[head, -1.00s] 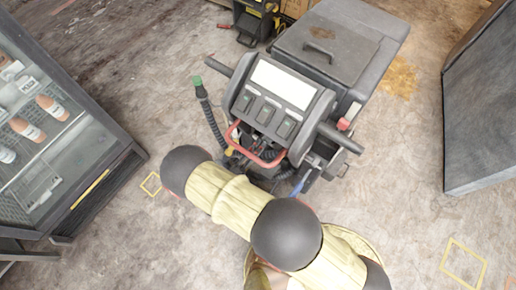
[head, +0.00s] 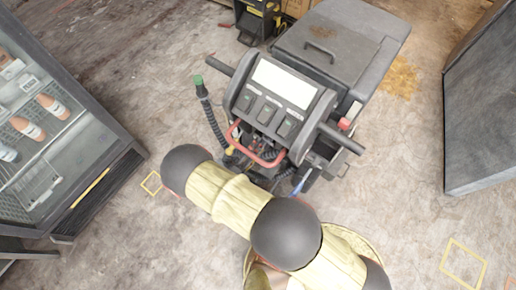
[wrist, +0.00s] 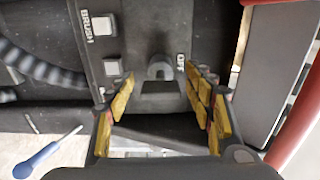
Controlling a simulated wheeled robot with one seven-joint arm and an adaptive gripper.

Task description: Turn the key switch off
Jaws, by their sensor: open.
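The key switch (wrist: 160,68) is a grey, arch-shaped key on a dark panel, with the word OFF (wrist: 181,64) printed to its right. It stands between the tips of my open gripper (wrist: 160,80) in the wrist view, and neither finger clearly touches it. In the head view the console (head: 275,100) of a grey floor machine is in sight, but my arm and the console's shape leave the key and gripper hard to make out there.
A red bar handle (head: 255,158) curves in front of the console; a red bar also runs along the wrist view's right side (wrist: 298,115). A ribbed hose (wrist: 38,68) and BRUSH button (wrist: 102,25) lie left. A glass-fronted freezer (head: 50,140) stands left, a grey cabinet (head: 482,115) right.

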